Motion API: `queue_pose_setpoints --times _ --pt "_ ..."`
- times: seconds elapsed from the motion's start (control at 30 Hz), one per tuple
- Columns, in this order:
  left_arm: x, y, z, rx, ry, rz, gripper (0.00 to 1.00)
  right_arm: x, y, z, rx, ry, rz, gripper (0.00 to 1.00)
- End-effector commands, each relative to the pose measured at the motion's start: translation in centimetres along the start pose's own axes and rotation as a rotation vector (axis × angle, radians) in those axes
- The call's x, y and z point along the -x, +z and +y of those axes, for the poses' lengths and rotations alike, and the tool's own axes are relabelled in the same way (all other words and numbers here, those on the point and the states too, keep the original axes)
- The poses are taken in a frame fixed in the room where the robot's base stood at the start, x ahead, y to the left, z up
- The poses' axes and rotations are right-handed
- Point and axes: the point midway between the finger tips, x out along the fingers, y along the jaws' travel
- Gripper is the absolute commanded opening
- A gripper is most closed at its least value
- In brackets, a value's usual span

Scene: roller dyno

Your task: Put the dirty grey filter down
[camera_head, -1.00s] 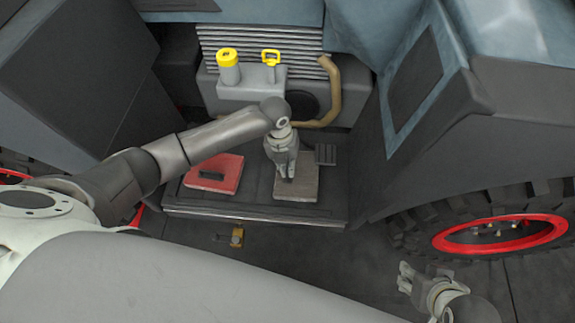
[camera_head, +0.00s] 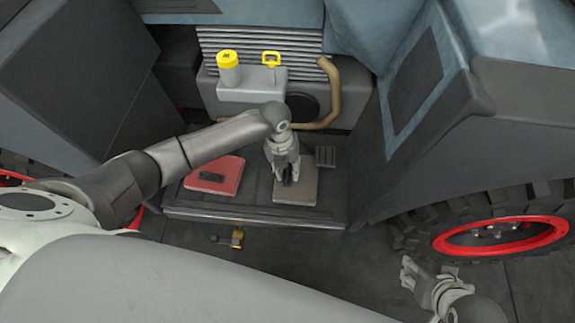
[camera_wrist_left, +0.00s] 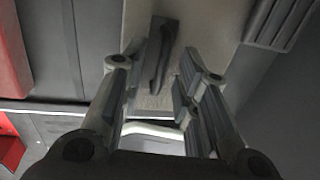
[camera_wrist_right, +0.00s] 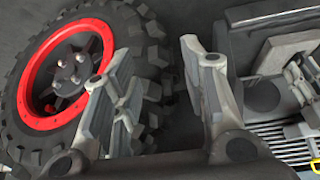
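The dirty grey filter (camera_head: 304,192) is a flat grey-brown panel with a dark handle (camera_wrist_left: 160,55). It lies on the dark step plate (camera_head: 255,213), right of a red filter (camera_head: 222,180) with a dark handle. My left gripper (camera_head: 287,182) points down over the grey filter. In the left wrist view its fingers (camera_wrist_left: 163,85) stand apart on either side of the handle, with gaps showing, so it is open. It hides part of the panel in the head view. My right gripper (camera_head: 407,272) is open and empty at the lower right, far from the filter.
Behind the plate, a grey housing (camera_head: 252,92) carries a yellow-capped cylinder (camera_head: 228,66) and a yellow-handled part (camera_head: 271,60). A tan curved pipe (camera_head: 333,95) stands to its right. A small yellow object (camera_head: 237,238) lies below the plate's front edge. A red-rimmed tyre (camera_head: 500,235) is at right.

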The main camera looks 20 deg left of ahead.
Motion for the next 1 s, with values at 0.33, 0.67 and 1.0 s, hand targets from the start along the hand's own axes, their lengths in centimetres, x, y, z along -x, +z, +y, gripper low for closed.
queue_pose_setpoints --times 0.33,0.67,1.0 --pt "4.7 0.2 -0.1 -0.001 -0.001 -0.004 0.29 1.0 4.9 0.3 -0.007 0.006 -0.207 0.4" --pt "10.9 0.1 -0.1 0.0 -0.001 -0.001 0.29 0.7 4.3 0.3 -0.006 0.005 -0.207 0.4" --pt "12.1 -0.1 -0.1 0.007 -0.002 0.001 0.29 -0.9 4.5 0.3 -0.005 0.004 -0.21 0.4"
